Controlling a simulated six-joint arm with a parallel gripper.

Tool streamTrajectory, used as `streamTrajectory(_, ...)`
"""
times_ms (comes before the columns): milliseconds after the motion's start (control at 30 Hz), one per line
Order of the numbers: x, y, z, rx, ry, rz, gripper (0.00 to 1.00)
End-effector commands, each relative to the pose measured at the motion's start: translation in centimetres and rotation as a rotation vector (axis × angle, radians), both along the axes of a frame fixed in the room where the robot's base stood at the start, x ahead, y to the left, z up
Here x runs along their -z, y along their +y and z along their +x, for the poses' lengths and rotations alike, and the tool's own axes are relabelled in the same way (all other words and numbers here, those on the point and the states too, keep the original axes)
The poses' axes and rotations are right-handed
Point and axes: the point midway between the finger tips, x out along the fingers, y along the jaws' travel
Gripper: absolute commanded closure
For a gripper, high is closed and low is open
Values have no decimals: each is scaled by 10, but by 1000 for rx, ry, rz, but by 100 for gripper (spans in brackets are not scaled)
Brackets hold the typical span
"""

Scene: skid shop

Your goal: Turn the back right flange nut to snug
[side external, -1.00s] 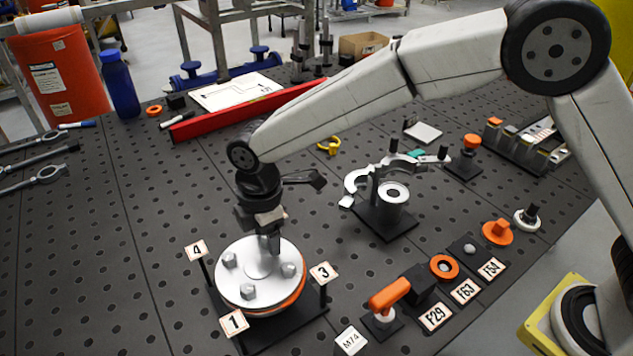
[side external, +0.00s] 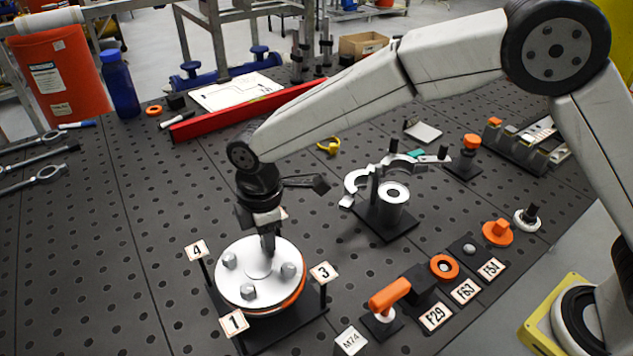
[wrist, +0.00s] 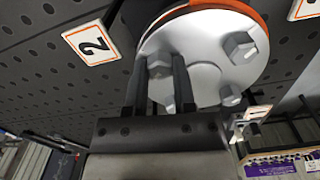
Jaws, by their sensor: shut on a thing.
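A round silver flange (side external: 262,262) with an orange ring beneath stands on a dark base; it also shows in the wrist view (wrist: 207,72). Three hex nuts stand clear on its face: a left one (side external: 230,260), a front one (side external: 248,291) and a right one (side external: 288,270). My gripper (side external: 267,246) points down at the flange's back edge, shut on the back right flange nut. In the wrist view its two dark fingers (wrist: 160,68) straddle that nut, mostly hidden between them, near the plate marked 2 (wrist: 93,43).
Number plates 4 (side external: 197,250), 1 (side external: 234,322) and 3 (side external: 323,272) stand on posts around the flange. An orange-handled fixture (side external: 388,296) is at the right front, a clamp stand (side external: 385,215) behind it.

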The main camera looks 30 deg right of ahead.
Motion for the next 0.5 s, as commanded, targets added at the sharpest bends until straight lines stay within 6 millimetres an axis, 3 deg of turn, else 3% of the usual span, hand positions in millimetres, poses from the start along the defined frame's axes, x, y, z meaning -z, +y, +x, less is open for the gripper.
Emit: streamTrajectory(500,-1,0,0,447,-1,1,100)
